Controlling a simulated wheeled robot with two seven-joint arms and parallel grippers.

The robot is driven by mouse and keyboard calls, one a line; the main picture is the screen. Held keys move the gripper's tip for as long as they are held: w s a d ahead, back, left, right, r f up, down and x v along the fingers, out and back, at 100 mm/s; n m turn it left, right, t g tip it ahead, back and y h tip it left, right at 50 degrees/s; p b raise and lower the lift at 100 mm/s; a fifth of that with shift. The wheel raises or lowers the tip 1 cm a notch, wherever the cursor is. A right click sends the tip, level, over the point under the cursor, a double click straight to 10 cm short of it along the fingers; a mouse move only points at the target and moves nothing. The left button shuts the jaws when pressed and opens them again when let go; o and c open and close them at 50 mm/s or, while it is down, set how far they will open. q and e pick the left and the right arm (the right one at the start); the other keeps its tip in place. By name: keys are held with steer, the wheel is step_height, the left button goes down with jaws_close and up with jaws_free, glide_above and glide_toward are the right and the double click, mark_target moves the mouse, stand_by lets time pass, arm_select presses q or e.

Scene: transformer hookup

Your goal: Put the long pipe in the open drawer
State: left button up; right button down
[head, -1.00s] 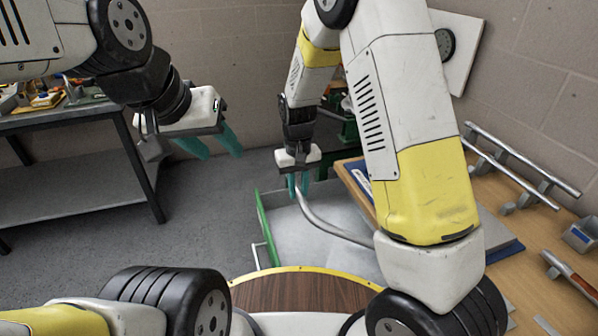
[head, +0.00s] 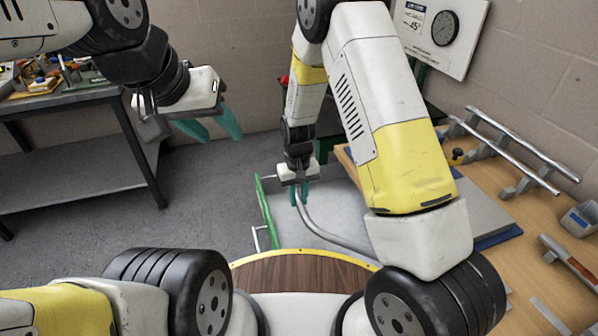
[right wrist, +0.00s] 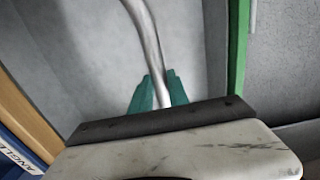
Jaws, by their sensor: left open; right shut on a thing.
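The long pipe (head: 327,232) is a bent grey metal tube. My right gripper (head: 300,194) is shut on one end of it, and its far part passes behind my right arm. In the right wrist view the pipe (right wrist: 146,40) runs up from between the teal fingers (right wrist: 155,92). The open drawer (head: 264,212) has a green front edge and a pale grey floor; its green wall also shows in the right wrist view (right wrist: 237,45). The pipe is over the drawer floor; I cannot tell whether it touches it. My left gripper (head: 210,129) is open and empty, left of the drawer.
A wooden workbench (head: 480,185) on the right holds metal rails (head: 525,150), a grey bin (head: 580,220) and a red-handled tool (head: 570,260). A grey table (head: 75,100) with tools stands at the left. The floor between is clear.

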mark_target(299, 217)
steer(key=shift+f, duration=2.75)
steer(key=c, duration=1.2)
jaws_free()
steer(key=shift+r, duration=3.9)
